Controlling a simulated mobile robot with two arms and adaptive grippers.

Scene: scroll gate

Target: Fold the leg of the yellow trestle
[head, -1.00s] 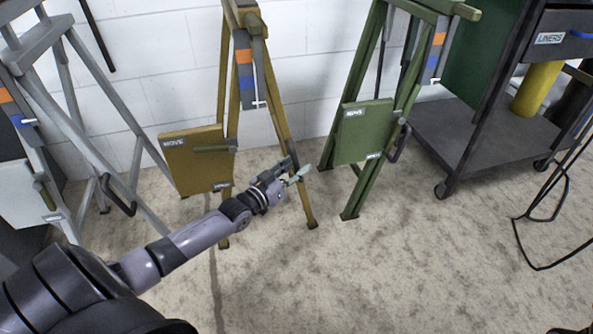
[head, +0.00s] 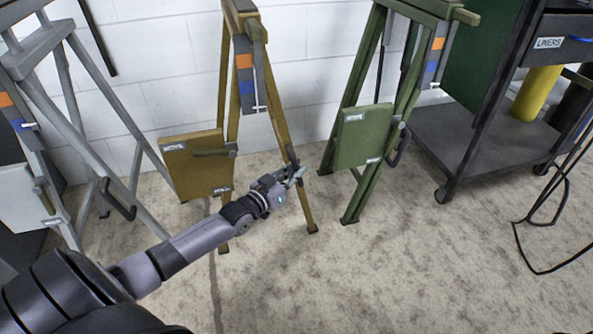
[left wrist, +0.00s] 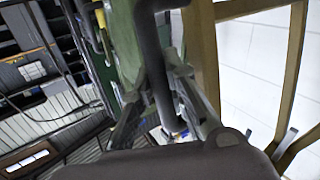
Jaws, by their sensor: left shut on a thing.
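The yellow trestle (head: 230,90) stands upright at the centre of the head view, its legs spread on the floor. A tan panel (head: 197,163) hangs on its left side. A dark handle (head: 291,157) is on its right leg (head: 304,205). My left gripper (head: 295,177) is at this handle, low on the leg. In the left wrist view the dark bar of the handle (left wrist: 153,65) runs between the fingers, and my left gripper (left wrist: 160,110) is shut on it. Yellow legs (left wrist: 292,75) show at the right there. My right gripper is not in view.
A green trestle (head: 363,140) stands close to the right of my left gripper. A grey trestle (head: 62,100) stands at the left. A dark cart (head: 480,135) is at the far right, with a black cable (head: 535,222) on the floor. The front floor is clear.

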